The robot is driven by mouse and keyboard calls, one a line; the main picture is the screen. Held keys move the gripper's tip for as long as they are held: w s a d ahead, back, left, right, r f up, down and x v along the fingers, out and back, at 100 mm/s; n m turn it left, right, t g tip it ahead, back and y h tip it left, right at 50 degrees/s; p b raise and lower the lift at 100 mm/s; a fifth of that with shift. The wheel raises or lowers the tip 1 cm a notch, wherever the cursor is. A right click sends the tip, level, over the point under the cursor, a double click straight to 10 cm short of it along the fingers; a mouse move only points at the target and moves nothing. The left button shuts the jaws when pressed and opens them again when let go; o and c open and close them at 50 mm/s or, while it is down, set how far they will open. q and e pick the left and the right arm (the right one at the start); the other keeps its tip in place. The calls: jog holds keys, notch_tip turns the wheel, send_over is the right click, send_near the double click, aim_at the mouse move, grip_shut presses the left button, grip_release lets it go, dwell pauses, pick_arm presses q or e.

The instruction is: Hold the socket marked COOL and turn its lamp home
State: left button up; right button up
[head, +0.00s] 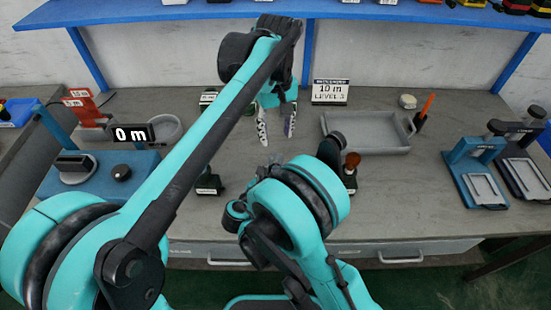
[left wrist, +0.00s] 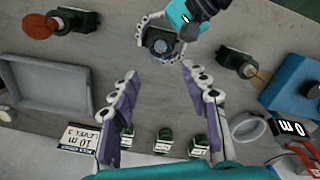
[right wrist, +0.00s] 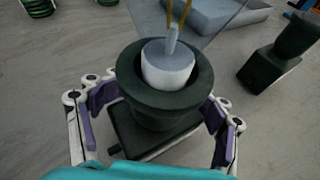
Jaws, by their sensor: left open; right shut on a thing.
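A dark socket (right wrist: 165,125) with a wide round cup stands in my right gripper (right wrist: 157,108), whose fingers close around its sides. A lamp (right wrist: 168,66) with a pale base, glass bulb and yellow filament wires sits in the cup. Its marking is not readable. The socket also shows in the left wrist view (left wrist: 161,41); in the head view my right arm hides it. My left gripper (head: 277,134) is open and empty, off to the socket's far side. Its spread fingers (left wrist: 160,74) show in the left wrist view, apart from the lamp.
Other sockets stand on the bench, one at left (head: 208,184) and one with an orange lamp (head: 350,172) at right. A grey tray (head: 368,147) lies at the right. A "10 m LEVEL 3" sign (head: 330,92) stands behind; a blue "0 m" station (head: 98,178) is at left.

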aim_at(276, 154)
pick_arm(q)
notch_tip(276, 154, down, 12)
jog(key=shift+r, duration=0.15)
dwell(0.3)
jog(key=c, duration=0.9)
